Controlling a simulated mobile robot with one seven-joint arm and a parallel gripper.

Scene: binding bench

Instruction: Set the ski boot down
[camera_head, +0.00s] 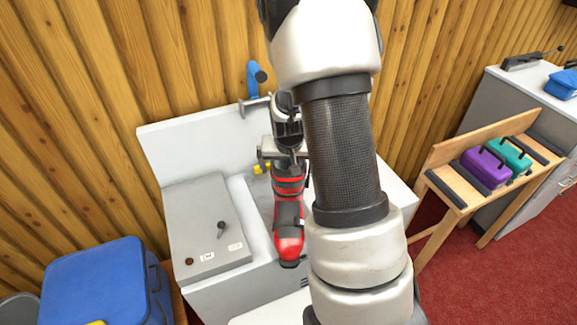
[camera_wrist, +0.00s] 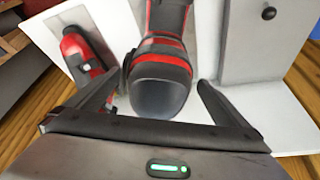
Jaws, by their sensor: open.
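The ski boot (camera_head: 289,228), red with black and grey parts, is on the white bench (camera_head: 262,292) in the head view, its red toe towards the front edge. My gripper (camera_head: 284,154) is at the boot's upper end, partly hidden behind my arm. In the wrist view the boot (camera_wrist: 160,60) is upright in the picture, with its dark rounded end between the open fingers of my gripper (camera_wrist: 160,82). Gaps show on both sides, so the fingers do not appear to grip it. The boot's underside is hidden.
A grey control box (camera_head: 208,228) with a knob stands left of the boot. Another red and black item (camera_wrist: 82,52) lies left in the wrist view. A blue case (camera_head: 105,285) is at lower left. A wooden rack (camera_head: 465,190) holds purple and teal cases at right.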

